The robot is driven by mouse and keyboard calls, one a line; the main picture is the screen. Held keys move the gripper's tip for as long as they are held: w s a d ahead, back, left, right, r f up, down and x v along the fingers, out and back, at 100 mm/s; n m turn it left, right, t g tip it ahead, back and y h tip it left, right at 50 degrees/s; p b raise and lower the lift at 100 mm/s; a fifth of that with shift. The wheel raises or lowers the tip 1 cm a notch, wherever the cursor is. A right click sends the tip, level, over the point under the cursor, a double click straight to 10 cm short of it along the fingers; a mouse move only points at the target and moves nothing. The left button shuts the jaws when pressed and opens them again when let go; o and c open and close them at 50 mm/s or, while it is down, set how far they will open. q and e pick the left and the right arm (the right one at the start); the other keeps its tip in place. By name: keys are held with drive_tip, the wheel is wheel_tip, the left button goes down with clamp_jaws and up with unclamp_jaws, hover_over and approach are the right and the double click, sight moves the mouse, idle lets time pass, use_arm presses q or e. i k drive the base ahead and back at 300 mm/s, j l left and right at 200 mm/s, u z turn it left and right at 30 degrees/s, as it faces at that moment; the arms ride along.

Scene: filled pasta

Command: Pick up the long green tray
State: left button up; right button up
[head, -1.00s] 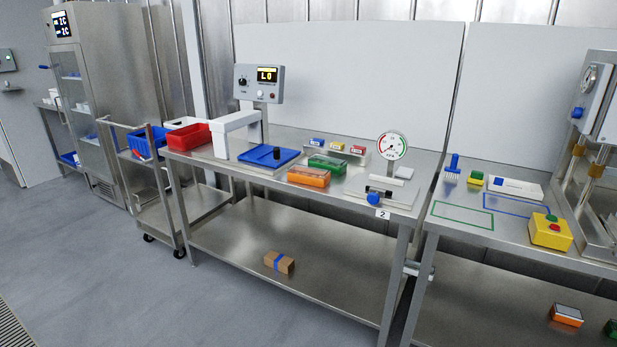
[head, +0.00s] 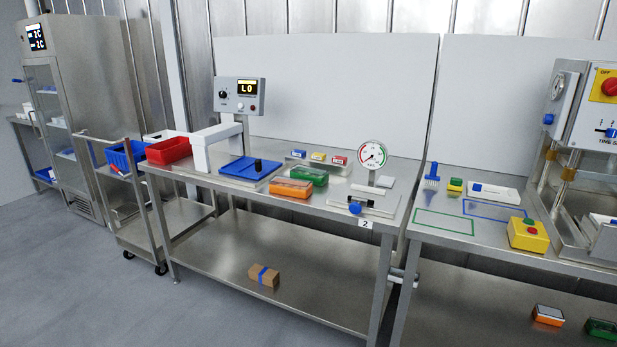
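A green tray (head: 308,177) with a clear-looking top lies on the middle steel table, right behind an orange tray (head: 291,187) of similar shape. Another green tray (head: 601,329) lies on the lower shelf of the right table, partly cut off by the right picture edge. From this distance I cannot tell which green tray is the longer one. Neither of my grippers shows in the head view.
The middle table (head: 235,191) also holds a blue plate (head: 249,170), a red bin (head: 168,151) and a dial gauge (head: 372,155). A cardboard box (head: 263,276) sits on its lower shelf. A second orange tray (head: 548,315) lies beside the far green one. Floor (head: 60,270) is clear at left.

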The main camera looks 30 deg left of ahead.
sight(319, 177)
drive_tip(key=i+j+u, duration=0.15)
drive_tip(key=i+j, duration=0.35)
drive_tip(key=j, duration=0.25)
drive_tip(key=i+j+u, duration=0.15)
drive_tip(key=i+j, duration=0.4)
drive_tip(key=j, duration=0.15)
